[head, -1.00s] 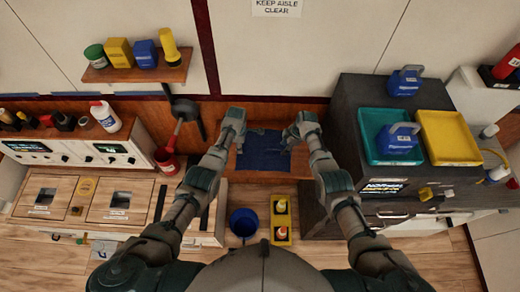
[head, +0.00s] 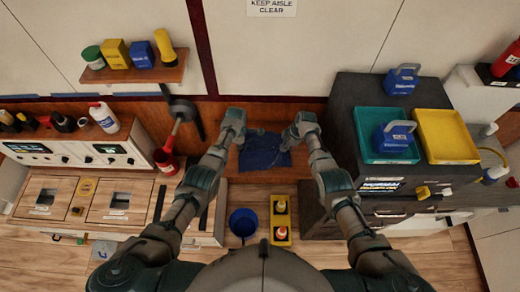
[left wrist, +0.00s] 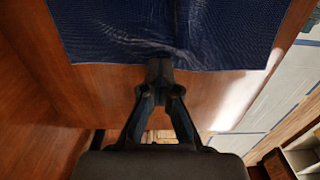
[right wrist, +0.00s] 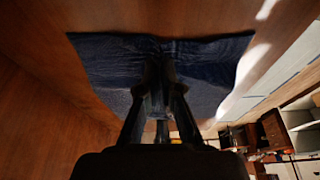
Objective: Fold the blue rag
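The blue rag (head: 263,152) lies on the brown wooden surface, dark and wrinkled, between my two grippers. My left gripper (head: 239,138) is at its left side. In the left wrist view, the fingertips (left wrist: 160,72) meet at the near edge of the rag (left wrist: 110,30), and creases run out from them; the gripper looks shut on the edge. My right gripper (head: 290,138) is at the rag's right side. In the right wrist view, its fingers (right wrist: 158,72) come together over the rag (right wrist: 105,70), which wrinkles around them; it looks shut on the cloth, though the tips are dark.
A red container (head: 166,162) stands left of my left arm. A dark cabinet with a teal tray (head: 372,150) and a yellow tray (head: 446,137) is at the right. A blue bucket (head: 243,223) and a yellow holder (head: 281,220) stand in front, below the surface.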

